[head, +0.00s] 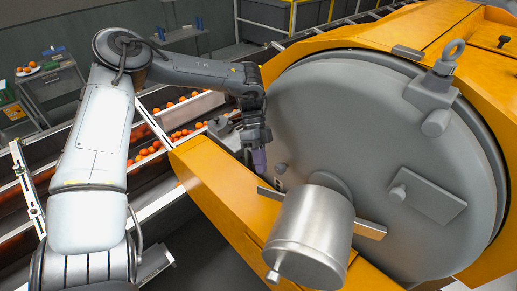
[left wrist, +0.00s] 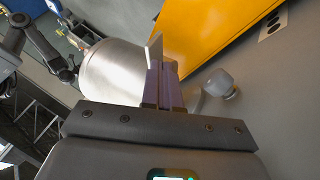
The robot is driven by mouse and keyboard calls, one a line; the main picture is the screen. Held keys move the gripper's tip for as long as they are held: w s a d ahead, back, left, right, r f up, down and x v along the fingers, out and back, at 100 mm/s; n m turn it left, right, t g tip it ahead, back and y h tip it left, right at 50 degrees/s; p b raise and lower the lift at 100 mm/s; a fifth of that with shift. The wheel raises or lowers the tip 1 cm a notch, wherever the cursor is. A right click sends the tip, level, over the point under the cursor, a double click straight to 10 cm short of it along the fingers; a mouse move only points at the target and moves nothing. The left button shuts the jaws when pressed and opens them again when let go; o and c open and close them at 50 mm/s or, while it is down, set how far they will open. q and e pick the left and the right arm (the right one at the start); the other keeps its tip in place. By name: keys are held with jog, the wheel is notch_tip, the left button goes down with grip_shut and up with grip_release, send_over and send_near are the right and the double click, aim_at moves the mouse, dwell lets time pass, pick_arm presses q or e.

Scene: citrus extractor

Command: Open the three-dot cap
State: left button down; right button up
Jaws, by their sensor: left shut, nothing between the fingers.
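My left gripper (head: 259,160) hangs beside the left edge of the big round grey door (head: 350,120). Its purple fingers are together and empty; they also show in the left wrist view (left wrist: 164,88). A small grey knob (head: 281,168) sits on the door just right of the fingertips, and it shows in the left wrist view (left wrist: 220,84), apart from the fingers. A pale plate with dark dots (left wrist: 272,24) is on the grey face near it. I cannot tell which part is the three-dot cap. My right gripper is not in view.
A shiny metal cylinder (head: 312,235) juts out from the door below the gripper. The orange housing (head: 215,200) surrounds the door. A conveyor with oranges (head: 150,150) runs behind my left arm. A grey latch with a ring (head: 437,90) stands at the door's upper right.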

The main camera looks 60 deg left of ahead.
aim_at(265, 192)
pick_arm(q)
jog(key=shift+p+x, duration=0.3)
jog(key=shift+x, duration=1.55)
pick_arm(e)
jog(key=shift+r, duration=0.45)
